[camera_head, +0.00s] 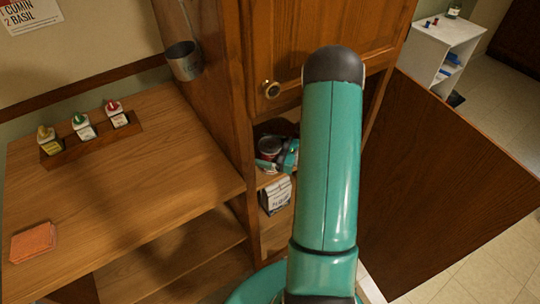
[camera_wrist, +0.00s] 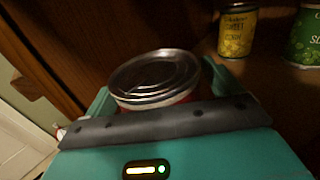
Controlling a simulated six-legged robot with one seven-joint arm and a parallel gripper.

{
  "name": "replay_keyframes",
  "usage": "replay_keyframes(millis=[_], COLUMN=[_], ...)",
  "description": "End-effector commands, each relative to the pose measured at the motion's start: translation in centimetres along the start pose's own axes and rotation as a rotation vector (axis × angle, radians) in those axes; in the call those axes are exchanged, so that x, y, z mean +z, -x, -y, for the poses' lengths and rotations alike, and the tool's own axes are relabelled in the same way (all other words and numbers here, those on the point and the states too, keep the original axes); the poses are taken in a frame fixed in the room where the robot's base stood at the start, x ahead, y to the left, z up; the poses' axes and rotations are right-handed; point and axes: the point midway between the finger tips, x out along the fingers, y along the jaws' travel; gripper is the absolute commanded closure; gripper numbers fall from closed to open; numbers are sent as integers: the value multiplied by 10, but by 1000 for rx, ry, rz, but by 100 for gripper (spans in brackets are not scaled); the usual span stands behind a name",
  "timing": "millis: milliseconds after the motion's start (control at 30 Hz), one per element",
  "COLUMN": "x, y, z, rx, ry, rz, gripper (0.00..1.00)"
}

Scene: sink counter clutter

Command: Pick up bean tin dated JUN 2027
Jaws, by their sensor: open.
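A tin with a silver ridged lid and a red body (camera_wrist: 155,80) stands upright in the wrist view. Its date and most of its label are hidden, so I cannot tell if it reads JUN 2027. My teal gripper (camera_wrist: 157,78) is open, with one finger at the left of this tin and the other at its right. Whether the fingers touch it cannot be told. In the head view a tin (camera_head: 269,147) shows on the cupboard's upper open shelf, with my gripper (camera_head: 286,160) beside it, partly behind my arm.
In the wrist view a yellow sweet corn tin (camera_wrist: 238,33) and a green tin (camera_wrist: 304,40) stand behind, to the right. A white labelled carton (camera_head: 275,196) sits on the shelf below. The cupboard's wooden side wall and door (camera_head: 290,40) close in around the shelf.

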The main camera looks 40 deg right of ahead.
Motion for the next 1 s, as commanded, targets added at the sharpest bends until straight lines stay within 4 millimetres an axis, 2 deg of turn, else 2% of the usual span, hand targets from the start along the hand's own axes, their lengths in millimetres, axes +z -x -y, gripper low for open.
replay_keyframes(millis=[67,300,400,767,1000], x=[0,0,1,5,25], y=[0,0,0,0,0], z=[0,0,0,0,0], rx=[0,0,1,0,1], ry=[0,0,1,2,4], rz=[0,0,1,2,2], gripper=[9,56,73,73,73])
